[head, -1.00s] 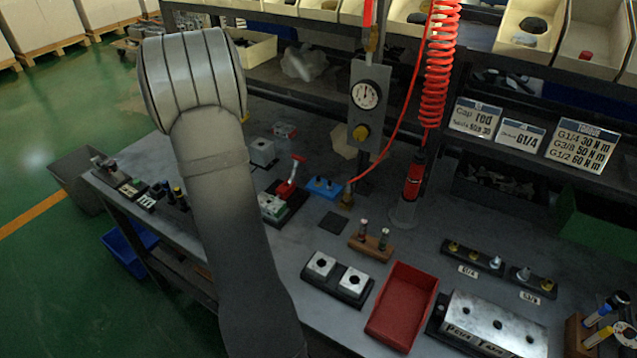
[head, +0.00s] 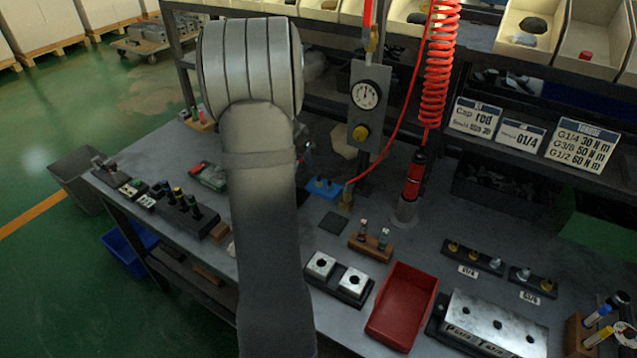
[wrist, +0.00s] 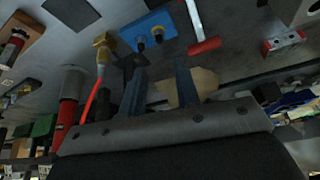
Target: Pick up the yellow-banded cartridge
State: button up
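A black rack (head: 205,226) at the left of the bench in the head view holds several dark upright cartridges. One of them (head: 177,191) seems to have a yellow mark near its top, but it is too small to read the band surely. A wooden stand (head: 369,250) near the bench's middle holds two cartridges with reddish and greenish marks. My gripper (wrist: 161,82) shows in the wrist view with its two fingers apart and nothing between them. In the head view my arm hides it.
A blue block (head: 323,187) lies right of my arm, near the red hose and gauge post (head: 366,110). A black base with two metal blocks (head: 338,284), a red tray (head: 402,305) and a metal block (head: 492,325) fill the front right. Bins line the back shelf.

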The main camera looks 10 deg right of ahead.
send_over(318, 178)
jog(key=s+a, duration=0.2)
jog(key=a, duration=0.1)
notch_tip(318, 178, down, 7)
jog(key=shift+w+d+x, duration=0.1)
jog(key=shift+d+x, duration=0.1)
jog(key=shift+x, duration=1.15)
jog(key=shift+w+d+x, duration=0.15)
jog(key=shift+x, duration=1.25)
jog(key=shift+r, duration=0.2)
grip_shut()
